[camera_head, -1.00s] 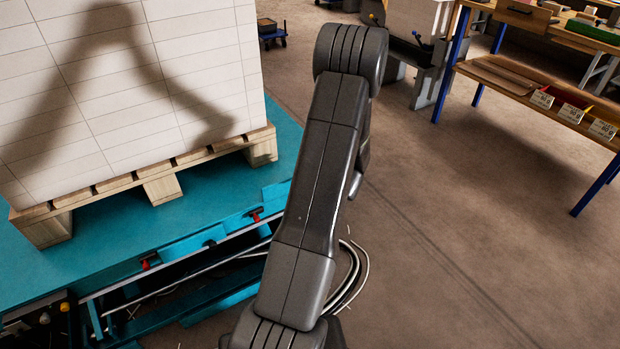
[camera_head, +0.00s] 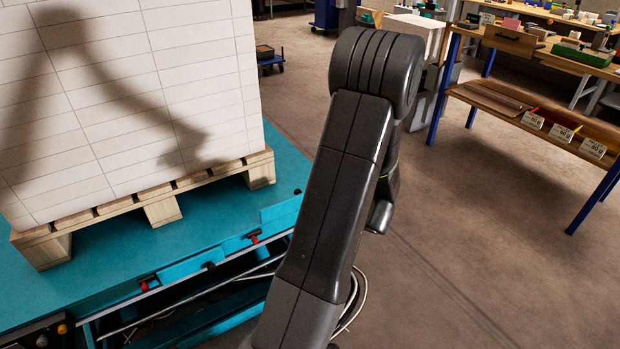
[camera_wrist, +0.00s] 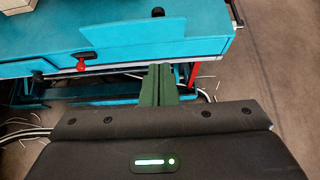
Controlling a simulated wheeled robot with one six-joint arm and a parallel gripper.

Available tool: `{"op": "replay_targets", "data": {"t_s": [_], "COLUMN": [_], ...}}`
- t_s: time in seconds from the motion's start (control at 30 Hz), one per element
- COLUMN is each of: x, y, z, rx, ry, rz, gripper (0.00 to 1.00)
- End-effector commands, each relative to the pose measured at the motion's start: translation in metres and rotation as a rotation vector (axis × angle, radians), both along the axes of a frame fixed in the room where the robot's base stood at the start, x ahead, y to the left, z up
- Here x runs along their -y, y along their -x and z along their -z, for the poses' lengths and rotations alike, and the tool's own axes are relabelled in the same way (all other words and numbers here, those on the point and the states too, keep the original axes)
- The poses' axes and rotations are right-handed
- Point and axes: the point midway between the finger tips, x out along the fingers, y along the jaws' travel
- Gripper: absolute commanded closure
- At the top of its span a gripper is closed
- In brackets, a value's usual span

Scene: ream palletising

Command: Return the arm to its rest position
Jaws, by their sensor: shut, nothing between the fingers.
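My arm (camera_head: 335,200) rises through the middle of the head view, with its upper joint bent over near the top. My gripper is hidden in the head view. In the wrist view my gripper (camera_wrist: 162,74) shows its dark green fingers together, with nothing held. They point toward the turquoise platform's edge, and I see no contact with it.
A tall stack of white reams (camera_head: 130,90) stands on a wooden pallet (camera_head: 160,211) at the left. The pallet rests on a turquoise platform (camera_head: 225,215). A workbench (camera_head: 545,120) with blue legs stands at the right. The brown floor (camera_head: 470,240) between is clear.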

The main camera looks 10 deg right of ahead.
Motion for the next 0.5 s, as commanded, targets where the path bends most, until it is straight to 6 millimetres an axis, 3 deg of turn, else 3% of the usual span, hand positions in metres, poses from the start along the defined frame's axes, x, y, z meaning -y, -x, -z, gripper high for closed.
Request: {"op": "replay_targets", "data": {"t_s": [0.33,0.5], "x": [0.0,-0.004], "y": [0.0,-0.01], "z": [0.001,0.011], "rx": [0.0,0.001], "ry": [0.0,-0.001], "rz": [0.0,-0.002], "gripper": [1.0,1.0]}}
